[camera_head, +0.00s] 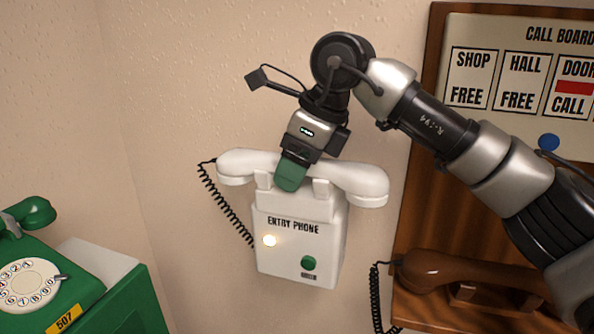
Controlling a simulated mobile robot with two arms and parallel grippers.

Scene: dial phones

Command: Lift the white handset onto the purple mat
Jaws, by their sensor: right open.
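The white handset (352,180) lies across the cradle on top of the white entry phone (285,250), which hangs on the wall. A black coiled cord runs from the handset's left end down to the phone's side. My right gripper (290,176) is in front of the handset's middle, with its green fingertip pointing down over the grip. The gripper is open; the handset still rests in the cradle. Whether a finger touches the handset is hard to tell. The purple mat is not in view. My left gripper is not in view.
A green dial phone (48,265) stands on a green and white cabinet (125,290) at the lower left. A brown handset (470,272) lies on a wooden shelf at the lower right. A call board (520,70) is above it. A lit lamp (269,240) shows on the entry phone.

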